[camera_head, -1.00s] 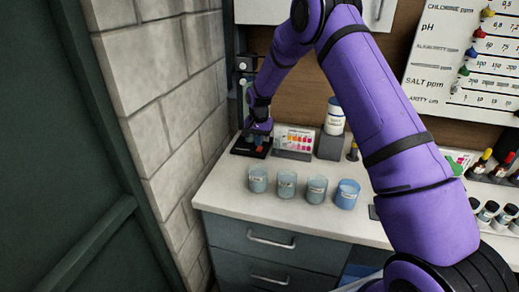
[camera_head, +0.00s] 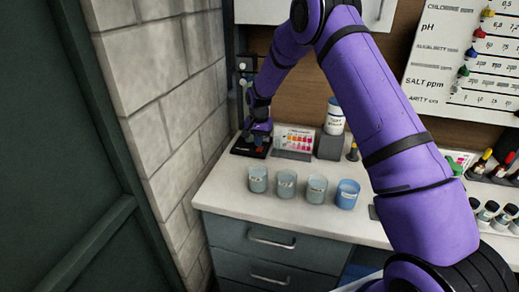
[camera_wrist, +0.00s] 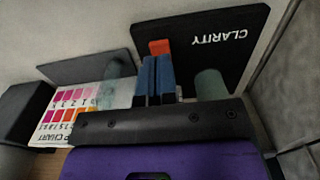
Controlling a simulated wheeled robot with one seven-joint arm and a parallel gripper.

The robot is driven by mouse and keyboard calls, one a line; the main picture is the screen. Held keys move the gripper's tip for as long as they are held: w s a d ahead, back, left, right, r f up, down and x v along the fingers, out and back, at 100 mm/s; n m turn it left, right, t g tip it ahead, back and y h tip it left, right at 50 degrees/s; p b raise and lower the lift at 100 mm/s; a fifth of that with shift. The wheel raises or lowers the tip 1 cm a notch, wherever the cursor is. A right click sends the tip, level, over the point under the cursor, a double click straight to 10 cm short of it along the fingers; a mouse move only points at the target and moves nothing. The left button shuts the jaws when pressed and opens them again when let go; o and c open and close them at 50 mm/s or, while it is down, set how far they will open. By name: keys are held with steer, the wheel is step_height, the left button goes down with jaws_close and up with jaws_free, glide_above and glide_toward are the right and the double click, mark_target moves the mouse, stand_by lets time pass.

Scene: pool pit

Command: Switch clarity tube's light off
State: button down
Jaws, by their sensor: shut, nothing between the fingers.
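The clarity stand's black base (camera_head: 240,150) sits at the back left of the counter. Its base, printed CLARITY, also shows in the wrist view (camera_wrist: 222,62). A small orange-red switch (camera_wrist: 159,46) is at the base's left edge. My gripper (camera_wrist: 154,62) is shut and empty, its blue fingers at the switch; I cannot tell whether they touch it. In the head view my gripper (camera_head: 259,142) is low over the base and partly hides it. The tube is largely hidden behind my arm, and I cannot tell whether its light is on.
Several cups (camera_head: 287,183) stand along the front. A brick wall (camera_head: 170,115) is close on the left. The counter between cups and base is clear.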

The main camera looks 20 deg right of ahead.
steer(key=shift+f, duration=1.1)
stand_by(0.6)
steer(key=shift+r, duration=3.55)
step_height(320, 180, up, 14)
steer(key=r+n+t, duration=0.1)
steer(key=n, duration=0.1)
glide_above(259, 150)
steer(key=s+d, duration=0.1)
steer(key=s, duration=0.6)
steer(key=s+d+r+n+t, duration=0.1)
steer(key=s+r, duration=0.9)
steer(key=s, duration=0.1)
steer(key=s+d+r+n+t, duration=0.1)
steer(key=s+r+n, duration=0.1)
steer(key=s, duration=1.3)
steer(key=s+d+r+n+t, duration=0.1)
steer(key=s+r+t, duration=0.1)
steer(key=s, duration=1.2)
steer(key=shift+s+r+n, duration=0.3)
steer(key=shift+s+n, duration=0.1)
